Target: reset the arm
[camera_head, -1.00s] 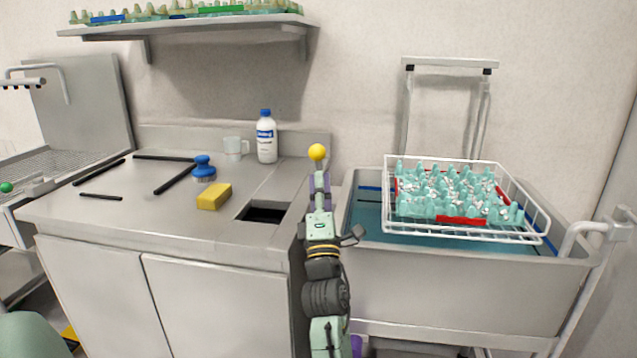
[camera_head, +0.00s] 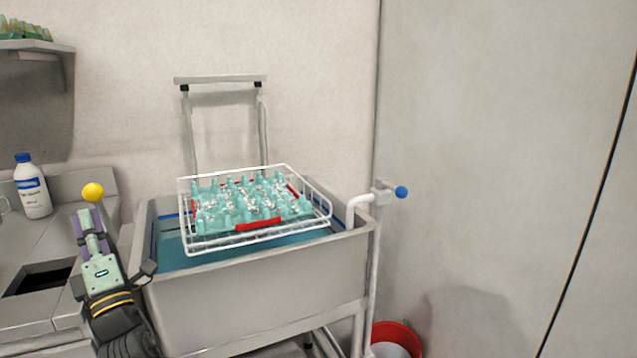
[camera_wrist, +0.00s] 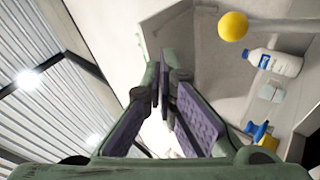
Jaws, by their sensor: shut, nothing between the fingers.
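My gripper (camera_head: 90,222) is at the left of the head view, pointing up, with purple finger pads. In the wrist view my gripper (camera_wrist: 166,92) has its fingers converging, shut and holding nothing. A yellow ball (camera_head: 93,192) shows just above the fingertips in the head view. In the wrist view the yellow ball (camera_wrist: 233,26) sits on a pale rod, apart from the fingers.
A white wire basket (camera_head: 213,247) holding a teal egg tray (camera_head: 215,222) rests over the sink (camera_head: 255,290). A white bottle with blue cap (camera_head: 33,195) stands on the left counter. A red bucket (camera_head: 396,330) is below right. The right wall is bare.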

